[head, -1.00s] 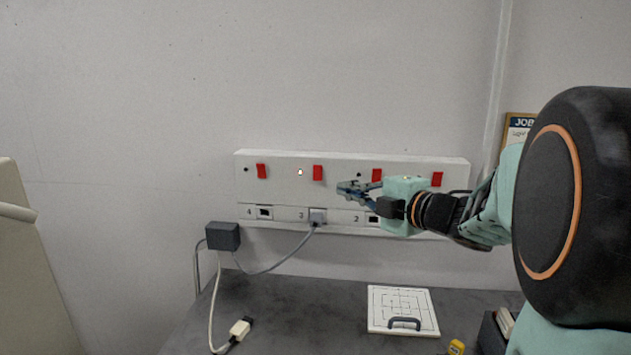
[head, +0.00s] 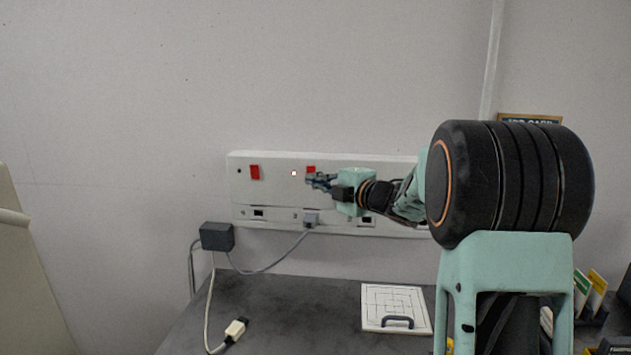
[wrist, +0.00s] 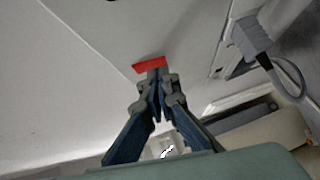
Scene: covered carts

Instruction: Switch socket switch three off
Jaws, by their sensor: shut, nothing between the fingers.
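The white socket panel (head: 275,188) is on the wall above the grey table. Socket switch three (head: 311,168) is a red rocker, and only its upper part shows behind my gripper (head: 318,181). The small light (head: 294,173) to its left is lit. A grey plug (head: 310,218) sits in socket three below. In the wrist view, my gripper's fingertips (wrist: 157,73) are together and overlap the lower edge of the red switch (wrist: 147,65). I cannot tell whether they touch it. My gripper is shut and empty.
Another red switch (head: 255,172) is at the panel's left. My arm hides the panel's right part.

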